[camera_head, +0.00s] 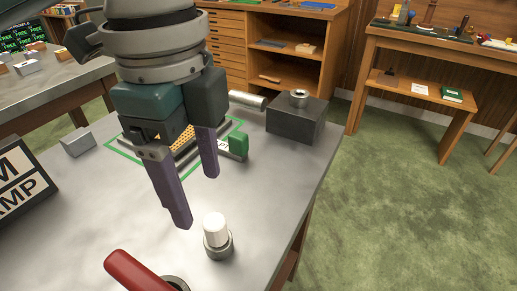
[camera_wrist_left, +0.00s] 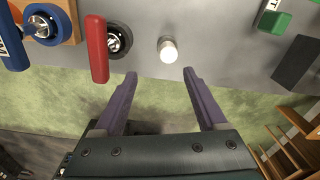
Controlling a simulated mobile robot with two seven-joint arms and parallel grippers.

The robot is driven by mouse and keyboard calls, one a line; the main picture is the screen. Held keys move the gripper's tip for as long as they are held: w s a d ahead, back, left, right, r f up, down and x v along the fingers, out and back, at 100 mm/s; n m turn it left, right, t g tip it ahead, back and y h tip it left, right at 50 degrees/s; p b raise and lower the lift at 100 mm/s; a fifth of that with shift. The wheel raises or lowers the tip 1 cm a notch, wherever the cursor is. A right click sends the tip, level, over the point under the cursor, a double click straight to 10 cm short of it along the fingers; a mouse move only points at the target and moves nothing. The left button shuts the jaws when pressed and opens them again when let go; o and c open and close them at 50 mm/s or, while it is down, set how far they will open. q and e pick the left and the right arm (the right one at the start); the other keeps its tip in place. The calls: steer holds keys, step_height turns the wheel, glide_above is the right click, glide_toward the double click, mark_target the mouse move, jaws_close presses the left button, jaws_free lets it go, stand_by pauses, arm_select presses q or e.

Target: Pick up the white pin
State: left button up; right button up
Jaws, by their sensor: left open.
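The white pin (camera_head: 215,228) stands upright in a round grey metal holder (camera_head: 219,247) near the right edge of the grey metal table. In the left wrist view the white pin (camera_wrist_left: 169,54) is seen from above, beyond the fingertips and roughly between their lines. My left gripper (camera_head: 197,200) is open and empty, with two purple fingers pointing down, above the table and behind the pin. In the left wrist view my left gripper (camera_wrist_left: 159,75) shows both fingers apart, not touching the pin. My right gripper is not in view.
A red handle (camera_head: 135,272) lies close in front of the pin. A dark grey block (camera_head: 297,121) with a metal ring stands at the back right. A green block (camera_head: 238,144) and a green-outlined tray are behind the gripper. A black-framed sign (camera_head: 22,188) is at left.

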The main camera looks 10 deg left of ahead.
mark_target(214, 221)
arm_select(q)
steer(key=shift+w+a+f, duration=0.25)
steer(key=shift+w+f, duration=0.2)
steer(key=shift+f, duration=0.05)
steer(key=shift+w+f, duration=0.1)
steer(key=shift+f, duration=0.25)
step_height(214, 221, down, 3)
steer(key=shift+f+b, duration=0.2)
steer(key=shift+b, duration=0.15)
steer(key=f, duration=0.3)
steer(key=f+b, duration=0.1)
steer(key=f, duration=0.1)
steer(key=shift+w+d+f, duration=0.25)
steer(key=shift+d, duration=0.15)
jaws_close()
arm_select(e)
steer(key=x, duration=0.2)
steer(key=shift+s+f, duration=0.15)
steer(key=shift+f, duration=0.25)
